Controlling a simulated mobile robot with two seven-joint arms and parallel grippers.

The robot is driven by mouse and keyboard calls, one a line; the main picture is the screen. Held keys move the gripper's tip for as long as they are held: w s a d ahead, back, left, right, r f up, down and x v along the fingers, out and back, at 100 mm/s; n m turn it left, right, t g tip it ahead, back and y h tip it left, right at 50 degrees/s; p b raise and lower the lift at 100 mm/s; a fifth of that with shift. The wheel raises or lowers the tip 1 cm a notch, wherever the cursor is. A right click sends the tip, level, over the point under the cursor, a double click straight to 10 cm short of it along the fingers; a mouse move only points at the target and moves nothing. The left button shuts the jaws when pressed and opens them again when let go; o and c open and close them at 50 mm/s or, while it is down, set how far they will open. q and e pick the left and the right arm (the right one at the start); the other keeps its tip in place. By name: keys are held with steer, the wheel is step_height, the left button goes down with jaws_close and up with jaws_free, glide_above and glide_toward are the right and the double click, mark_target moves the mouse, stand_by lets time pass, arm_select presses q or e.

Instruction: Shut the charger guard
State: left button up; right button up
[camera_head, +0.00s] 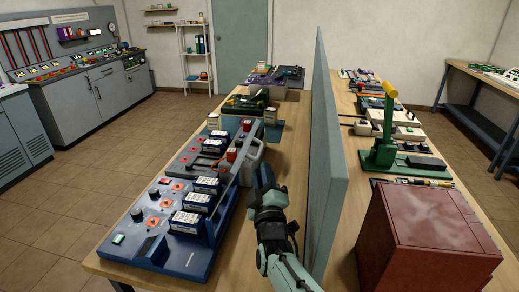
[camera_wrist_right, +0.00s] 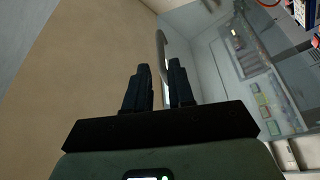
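The charger (camera_head: 160,250) is a long blue unit on the left bench, with several white-topped batteries along it. The charger guard seems to be the see-through panel standing raised along its right side; its outline is faint in the head view. In the right wrist view a clear panel (camera_wrist_right: 225,60) shows at the upper right, with a curved pale handle (camera_wrist_right: 160,45) beside it. My right gripper (camera_head: 265,185) is right of the charger. Its fingers (camera_wrist_right: 158,75) are apart, with the handle appearing between or just beyond them; contact cannot be told. My left gripper is not in view.
A tall grey divider (camera_head: 322,170) stands close to the right of my right arm. A dark red box (camera_head: 425,240) and a green lever press (camera_head: 385,150) are on the bench beyond it.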

mark_target(259, 149)
steer(key=p+x, duration=0.2)
steer(key=x, duration=0.7)
steer(key=shift+d+f, duration=0.1)
jaws_close()
